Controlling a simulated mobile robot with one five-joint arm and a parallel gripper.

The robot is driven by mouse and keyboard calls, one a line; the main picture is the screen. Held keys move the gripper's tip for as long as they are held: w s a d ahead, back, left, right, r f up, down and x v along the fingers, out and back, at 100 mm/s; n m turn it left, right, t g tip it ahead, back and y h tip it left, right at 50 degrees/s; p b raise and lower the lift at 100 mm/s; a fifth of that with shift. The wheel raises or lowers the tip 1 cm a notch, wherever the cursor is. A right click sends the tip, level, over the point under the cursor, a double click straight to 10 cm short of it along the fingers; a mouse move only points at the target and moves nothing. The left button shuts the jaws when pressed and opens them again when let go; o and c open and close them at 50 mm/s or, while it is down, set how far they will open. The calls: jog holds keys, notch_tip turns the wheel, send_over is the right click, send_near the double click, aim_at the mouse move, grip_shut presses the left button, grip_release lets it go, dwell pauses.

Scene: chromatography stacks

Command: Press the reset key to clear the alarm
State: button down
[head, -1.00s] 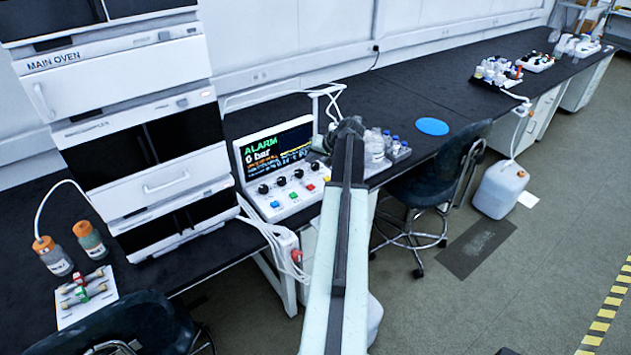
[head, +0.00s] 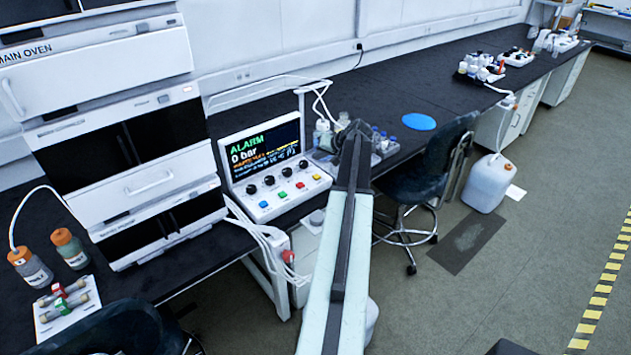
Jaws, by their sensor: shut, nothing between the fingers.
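The control console (head: 308,192) stands on the black bench. Its screen (head: 263,152) reads "ALARM" in green and "0 bar". Below the screen is a row of black knobs, then a blue key (head: 263,204), a green key (head: 283,194), a red key (head: 300,185) and a yellow key (head: 316,176). Key labels are too small to read, so I cannot tell which is reset. My gripper (head: 353,129), at the dark far end of my arm, is shut and empty. It appears right of the console, apart from the keys. Its fingertips are hard to make out.
The oven stack (head: 115,130) stands left of the console. Bottles (head: 389,143) stand behind and right of my arm's end. A blue disc (head: 419,122) lies on the bench. Dark chairs (head: 435,170) stand at the bench's front edge.

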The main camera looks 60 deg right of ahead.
aim_at(318, 177)
notch_tip(318, 177, down, 6)
jog(key=b, duration=0.5)
dwell(1.6)
jog(key=shift+f+b, duration=0.4)
jog(key=shift+f, duration=0.05)
jog(key=shift+f+b, duration=0.45)
jog(key=shift+b, duration=0.05)
dwell(0.5)
dwell(0.3)
jog(key=shift+r+p, duration=0.9)
jog(key=shift+p, duration=0.05)
notch_tip(318, 177, up, 5)
jog(key=p, duration=0.5)
jog(key=shift+r, duration=0.1)
